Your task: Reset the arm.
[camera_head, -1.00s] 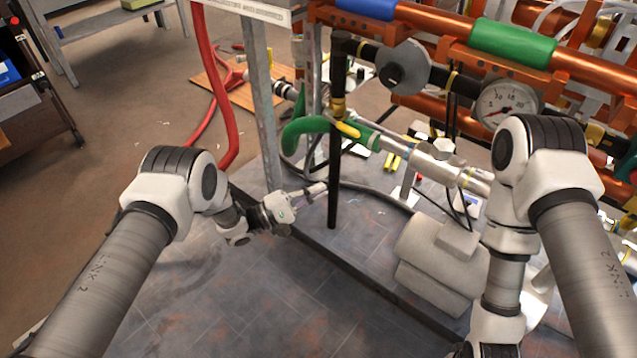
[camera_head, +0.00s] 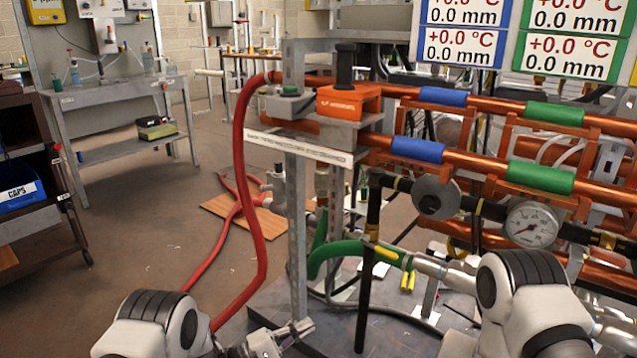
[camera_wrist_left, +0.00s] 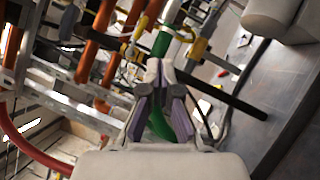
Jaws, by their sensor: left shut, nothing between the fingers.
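My left arm comes in at the bottom left of the head view. Its gripper (camera_head: 306,328) is low in the picture, to the left of the black vertical pipe (camera_head: 366,270), with nothing held. In the left wrist view the fingers of the left gripper (camera_wrist_left: 160,68) come together at the tips and are empty. The green hose (camera_wrist_left: 160,44) and piping lie beyond them. My right arm shows only as a white joint at the bottom right of the head view; its gripper is out of the picture.
A steel post (camera_head: 297,230) and a red hose (camera_head: 241,190) stand close to the left gripper. Copper pipes and a round gauge (camera_head: 532,223) fill the right. A metal workbench (camera_head: 120,148) is at the back left. The floor at left is open.

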